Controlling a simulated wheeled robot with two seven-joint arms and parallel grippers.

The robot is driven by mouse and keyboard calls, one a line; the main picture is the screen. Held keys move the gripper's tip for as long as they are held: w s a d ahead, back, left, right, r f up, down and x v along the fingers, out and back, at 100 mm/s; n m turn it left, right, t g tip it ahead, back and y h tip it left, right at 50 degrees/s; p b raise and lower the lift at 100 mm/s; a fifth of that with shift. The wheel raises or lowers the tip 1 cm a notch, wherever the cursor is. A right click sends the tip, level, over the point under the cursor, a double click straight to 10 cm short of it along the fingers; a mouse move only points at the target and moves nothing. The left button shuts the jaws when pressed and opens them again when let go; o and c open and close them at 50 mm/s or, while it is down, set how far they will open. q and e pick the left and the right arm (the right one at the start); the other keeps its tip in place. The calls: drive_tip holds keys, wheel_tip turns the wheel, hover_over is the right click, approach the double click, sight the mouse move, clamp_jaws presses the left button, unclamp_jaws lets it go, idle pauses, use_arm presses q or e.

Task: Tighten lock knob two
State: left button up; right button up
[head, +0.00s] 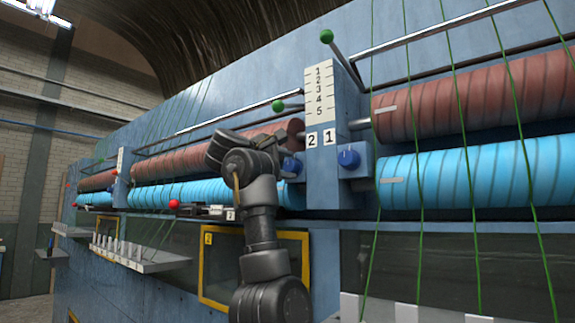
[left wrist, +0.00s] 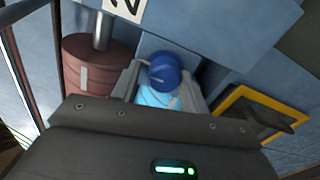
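Lock knob two is a round blue knob (left wrist: 165,72) in the left wrist view, on a light blue block beneath the white "2" label (left wrist: 126,8). In the head view, part of this knob (head: 292,165) shows just right of my dark left arm. My left gripper (left wrist: 162,80) is open, with one grey finger on each side of the knob near the fingertips. I cannot tell whether either finger touches it. In the head view the fingers are mostly hidden behind the wrist. My right gripper is in neither view.
Knob one (head: 348,157) sits right of the post with the number scale (head: 319,92). Red-brown rolls (head: 470,98) and cyan rolls (head: 470,178) run along the blue machine. Green cords hang in front at right. A yellow-framed panel (head: 291,236) is below the knobs.

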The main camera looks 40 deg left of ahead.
use_arm(q)
drive_tip(key=shift+o, duration=1)
drive_tip(key=shift+d+f, duration=0.1)
drive_tip(key=shift+s+f, duration=0.1)
drive_tip(key=s+b, duration=0.4)
drive_tip(key=s, duration=0.6)
drive_tip(key=shift+s+b, duration=0.3)
drive_tip(key=shift+b, duration=0.1)
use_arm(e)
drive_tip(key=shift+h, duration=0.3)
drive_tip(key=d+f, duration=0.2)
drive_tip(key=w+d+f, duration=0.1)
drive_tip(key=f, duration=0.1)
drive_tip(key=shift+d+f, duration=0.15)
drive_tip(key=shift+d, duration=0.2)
use_arm(q)
drive_tip(key=shift+d, duration=0.1)
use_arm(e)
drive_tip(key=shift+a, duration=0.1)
